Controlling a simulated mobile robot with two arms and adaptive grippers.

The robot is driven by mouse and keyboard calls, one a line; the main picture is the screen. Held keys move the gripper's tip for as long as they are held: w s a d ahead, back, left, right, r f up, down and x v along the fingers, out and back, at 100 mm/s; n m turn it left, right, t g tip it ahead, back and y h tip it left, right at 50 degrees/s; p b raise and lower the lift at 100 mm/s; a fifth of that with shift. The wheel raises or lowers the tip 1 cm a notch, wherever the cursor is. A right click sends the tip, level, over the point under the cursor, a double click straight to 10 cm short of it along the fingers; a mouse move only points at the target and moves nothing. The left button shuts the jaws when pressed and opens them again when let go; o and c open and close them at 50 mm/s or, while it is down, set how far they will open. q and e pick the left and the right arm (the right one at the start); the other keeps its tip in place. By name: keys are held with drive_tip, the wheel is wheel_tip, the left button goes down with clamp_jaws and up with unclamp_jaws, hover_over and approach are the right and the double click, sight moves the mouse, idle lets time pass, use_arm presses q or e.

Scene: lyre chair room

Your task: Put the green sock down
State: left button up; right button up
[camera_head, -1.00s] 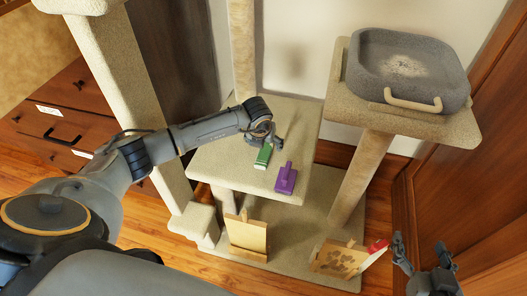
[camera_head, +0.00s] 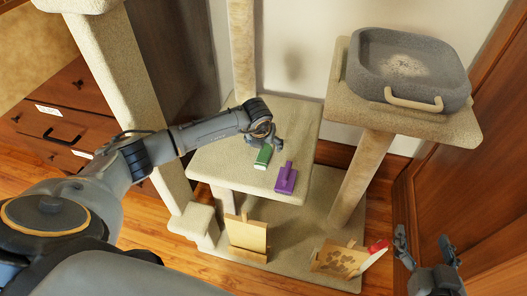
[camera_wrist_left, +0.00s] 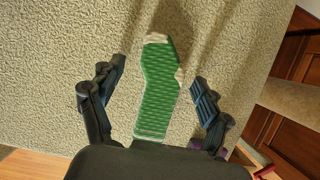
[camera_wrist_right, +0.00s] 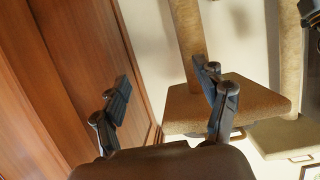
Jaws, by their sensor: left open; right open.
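The green sock (camera_head: 263,156) lies on the middle carpeted shelf (camera_head: 222,160) of the cat tree, beside a purple brush-like object (camera_head: 286,178). In the left wrist view the sock (camera_wrist_left: 157,90) is striped green with pale ends and lies between the spread fingers, touching neither that I can see. My left gripper (camera_head: 266,138) is just above the sock, open; in its wrist view the fingers (camera_wrist_left: 152,95) stand apart. My right gripper (camera_head: 424,250) is open and empty at the lower right, and its wrist view shows its fingers (camera_wrist_right: 168,95) apart.
A grey litter tray (camera_head: 408,65) with a beige handle rests on the upper right shelf. Two small boards, one plain (camera_head: 247,236) and one patterned (camera_head: 338,260), stand on the cat tree's base. A wooden drawer unit (camera_head: 60,120) is at the left.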

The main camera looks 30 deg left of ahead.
use_arm(q)
drive_tip(key=shift+c, duration=0.2)
drive_tip(key=c, duration=1.1)
drive_tip(key=shift+r, duration=0.1)
drive_tip(key=shift+c, duration=0.2)
